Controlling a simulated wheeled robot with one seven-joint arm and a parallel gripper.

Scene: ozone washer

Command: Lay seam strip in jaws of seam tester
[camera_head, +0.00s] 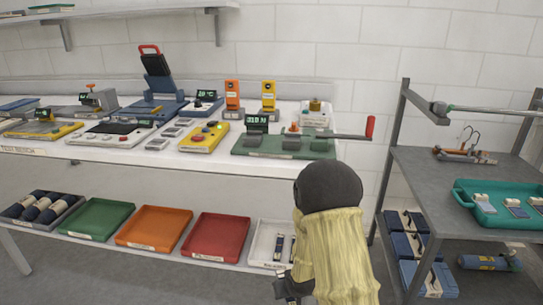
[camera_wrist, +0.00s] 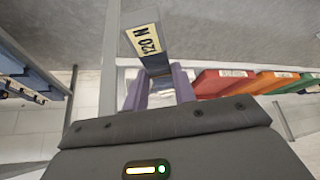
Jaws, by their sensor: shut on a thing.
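My gripper (camera_wrist: 160,80) has purple fingers, shut on a seam strip (camera_wrist: 153,58) with a dark blue part and a pale end label reading "120 N". In the head view my gripper end is low, near the white tray (camera_head: 258,243), and mostly hidden by my arm. Dark strips (camera_head: 280,246) with pale parts lie in that tray. The seam tester (camera_head: 262,145) seems to be the green-based device on the bench, with a dark display and a long red-handled lever reaching right. Whether its jaws are open cannot be told at this size.
Red (camera_head: 215,237), orange (camera_head: 153,228) and green (camera_head: 98,218) trays stand left of the white tray on the lower shelf. A yellow device (camera_head: 205,137) sits left of the tester. A grey rack (camera_head: 435,165) with a teal tray (camera_head: 470,208) stands right.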

